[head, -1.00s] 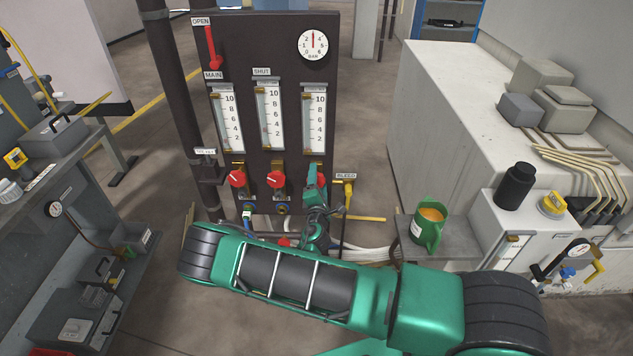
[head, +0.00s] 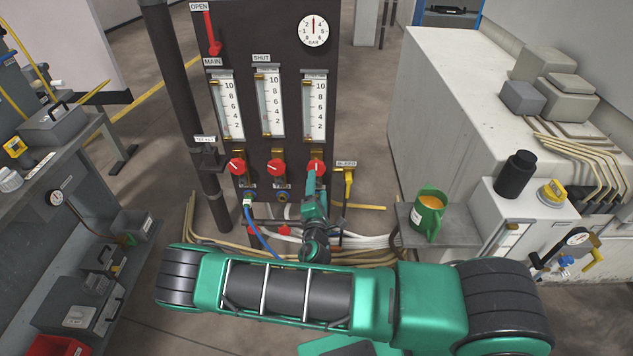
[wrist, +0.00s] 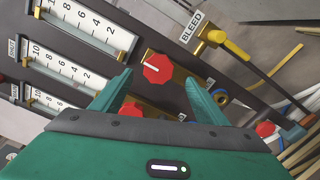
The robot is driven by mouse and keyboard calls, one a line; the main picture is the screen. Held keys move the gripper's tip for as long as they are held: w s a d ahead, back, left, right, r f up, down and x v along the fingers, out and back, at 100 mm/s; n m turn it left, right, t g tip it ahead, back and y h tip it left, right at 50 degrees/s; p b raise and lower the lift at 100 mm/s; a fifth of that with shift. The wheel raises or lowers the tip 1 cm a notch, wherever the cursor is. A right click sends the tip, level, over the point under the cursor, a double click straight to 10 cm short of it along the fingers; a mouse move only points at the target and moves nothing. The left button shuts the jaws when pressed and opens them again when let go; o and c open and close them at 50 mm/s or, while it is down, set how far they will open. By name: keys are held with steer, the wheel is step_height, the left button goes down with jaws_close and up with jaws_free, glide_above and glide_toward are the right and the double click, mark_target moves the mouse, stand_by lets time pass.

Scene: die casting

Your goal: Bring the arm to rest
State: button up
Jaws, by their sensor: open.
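My gripper (head: 314,186) is at the lower right of the dark flow panel (head: 295,50), in front of the rightmost red knob (head: 317,167). In the wrist view my gripper (wrist: 158,82) is open, with its two green fingers spread. The red knob (wrist: 157,68) shows between the fingertips, with a white mark on its face. I cannot tell whether the fingers touch it. My green arm stretches across the lower part of the head view and hides the floor behind it.
A yellow bleed lever (head: 348,180) is close to the right of my gripper. A blue hose (head: 262,238) hangs on the left. A green jug (head: 429,212) stands on a shelf to the right. A grey workbench (head: 70,160) is at the left. Pale hoses run along the panel's foot.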

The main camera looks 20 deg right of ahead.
steer(key=shift+s, duration=0.25)
stand_by(0.3)
steer(key=s+d+r+m+g+h, duration=0.2)
steer(key=s+d+r+m+g, duration=0.2)
steer(key=d+m+g, duration=0.3)
steer(key=s+d+r+m+g+h, duration=0.1)
steer(key=s+d+r+m+g, duration=0.25)
steer(key=d+m+g, duration=0.45)
steer(key=s+a+r+m+t+y, duration=0.1)
steer(key=s+a+r+y, duration=0.15)
steer(key=s+r, duration=0.4)
steer(key=s+a+r+m+t+y, duration=0.1)
steer(key=s+a+r+m+y, duration=0.2)
steer(key=r, duration=0.7)
steer(key=s+a+r+y, duration=0.1)
steer(key=s+r+y, duration=0.2)
steer(key=s+r, duration=0.4)
steer(key=s+d+m+g, duration=0.2)
steer(key=s+d, duration=0.3)
steer(key=s, duration=0.3)
steer(key=s+d+f+m+g, duration=0.1)
steer(key=s+d+m+g, duration=0.1)
steer(key=s+d+m, duration=0.2)
steer(key=s+d, duration=0.2)
steer(key=s, duration=0.2)
steer(key=shift+f, duration=0.3)
